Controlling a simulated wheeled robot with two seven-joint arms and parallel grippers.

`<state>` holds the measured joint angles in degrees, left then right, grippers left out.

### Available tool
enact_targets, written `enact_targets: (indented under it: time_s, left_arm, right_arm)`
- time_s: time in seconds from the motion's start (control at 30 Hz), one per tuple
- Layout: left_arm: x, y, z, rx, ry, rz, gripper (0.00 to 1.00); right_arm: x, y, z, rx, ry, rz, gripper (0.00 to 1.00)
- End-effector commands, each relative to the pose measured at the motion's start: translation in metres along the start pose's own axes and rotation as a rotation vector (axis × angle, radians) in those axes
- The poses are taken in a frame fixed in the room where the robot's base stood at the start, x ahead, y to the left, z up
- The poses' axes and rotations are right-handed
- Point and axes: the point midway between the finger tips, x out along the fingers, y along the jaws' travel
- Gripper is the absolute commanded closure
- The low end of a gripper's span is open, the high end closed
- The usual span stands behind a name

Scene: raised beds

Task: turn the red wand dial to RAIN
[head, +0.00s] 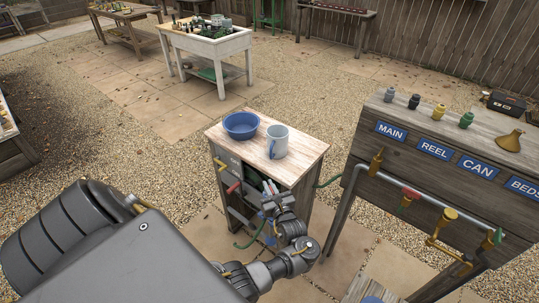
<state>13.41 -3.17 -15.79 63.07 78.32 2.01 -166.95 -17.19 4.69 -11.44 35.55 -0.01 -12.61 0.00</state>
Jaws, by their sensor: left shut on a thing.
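My left gripper (270,204) is at the front of a small wooden cabinet (305,160), below its top. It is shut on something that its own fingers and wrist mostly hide. Small reddish and pale pieces (271,187) show just above the fingers; I cannot tell whether they belong to the red wand. I cannot make out the dial or any RAIN mark. My right gripper is not in view.
At right, a bench carries signs, a pipe and taps (407,199).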

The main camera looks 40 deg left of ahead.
Motion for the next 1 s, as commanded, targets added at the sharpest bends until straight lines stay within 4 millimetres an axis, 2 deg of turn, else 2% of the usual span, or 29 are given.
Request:
enact_targets:
  time_s: [0.03, 0.1, 0.23, 0.57, 1.0]
  left_arm:
    - [0.0, 0.0, 0.0, 0.0, -0.001, 0.0, 1.0]
    - [0.0, 0.0, 0.0, 0.0, -0.001, 0.0, 0.86]
    - [0.0, 0.0, 0.0, 0.0, -0.001, 0.0, 0.7]
    - [-0.004, 0.0, -0.001, 0.0, 0.0, -0.001, 0.7]
    - [-0.068, 0.0, -0.001, -0.001, 0.002, -0.001, 0.7]
  right_arm:
    - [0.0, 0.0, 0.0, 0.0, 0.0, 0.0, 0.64]
    - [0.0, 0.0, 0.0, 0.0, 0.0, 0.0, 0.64]
    - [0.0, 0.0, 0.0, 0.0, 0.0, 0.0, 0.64]
    - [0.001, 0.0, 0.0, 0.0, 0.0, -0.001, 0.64]
    - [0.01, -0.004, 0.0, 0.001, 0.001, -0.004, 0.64]
